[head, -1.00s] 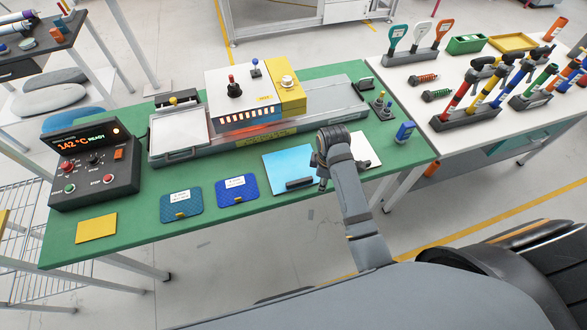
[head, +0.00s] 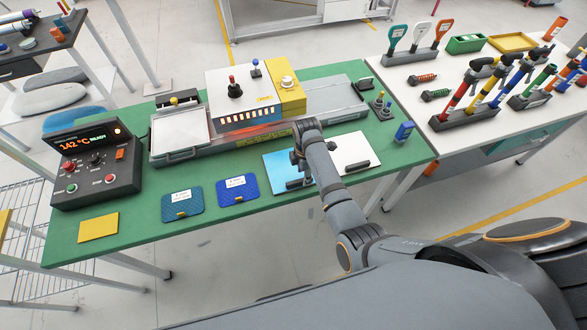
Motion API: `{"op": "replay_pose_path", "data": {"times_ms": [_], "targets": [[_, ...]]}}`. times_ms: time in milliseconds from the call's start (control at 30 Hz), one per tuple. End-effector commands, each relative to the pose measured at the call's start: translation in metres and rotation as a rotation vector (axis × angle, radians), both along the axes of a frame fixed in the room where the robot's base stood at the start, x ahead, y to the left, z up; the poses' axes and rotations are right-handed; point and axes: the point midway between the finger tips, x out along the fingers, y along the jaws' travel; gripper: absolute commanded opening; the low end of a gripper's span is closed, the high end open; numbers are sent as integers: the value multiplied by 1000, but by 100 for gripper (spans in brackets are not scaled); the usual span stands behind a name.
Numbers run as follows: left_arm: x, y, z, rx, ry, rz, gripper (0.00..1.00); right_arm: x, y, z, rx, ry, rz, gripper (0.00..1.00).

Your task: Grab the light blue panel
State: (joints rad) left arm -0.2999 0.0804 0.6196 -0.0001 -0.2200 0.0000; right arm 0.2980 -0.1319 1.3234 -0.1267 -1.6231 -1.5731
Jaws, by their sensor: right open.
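The light blue panel (head: 279,170) lies flat near the front edge of the green table, with a dark handle along its front side. My right gripper (head: 298,164) is open above the right part of this panel, pointing down, with nothing seen in it. My forearm and wrist hide the panel's right edge. I cannot tell whether the fingers touch the panel. My left gripper is not in view.
A white panel (head: 355,152) lies just right of my arm. Two darker blue pads (head: 182,204) and a yellow sheet (head: 98,228) lie to the left. The heat-press machine (head: 240,100) stands behind on the green table (head: 130,238). A blue object (head: 404,131) stands at the right.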

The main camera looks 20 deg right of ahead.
Motion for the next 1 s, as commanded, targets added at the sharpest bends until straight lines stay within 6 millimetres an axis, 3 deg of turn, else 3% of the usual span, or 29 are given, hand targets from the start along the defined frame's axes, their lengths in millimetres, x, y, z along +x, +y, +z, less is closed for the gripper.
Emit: {"op": "replay_pose_path", "data": {"times_ms": [267, 533, 833, 1000], "targets": [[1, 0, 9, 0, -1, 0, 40, 2, 5, -40, 0, 2, 0, 43], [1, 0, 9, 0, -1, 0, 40, 2, 5, -44, 1, 1, -1, 42], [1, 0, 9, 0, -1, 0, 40, 2, 5, -44, 1, 1, -1, 1], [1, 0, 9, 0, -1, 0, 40, 2, 5, -44, 1, 0, -1, 0]]}}
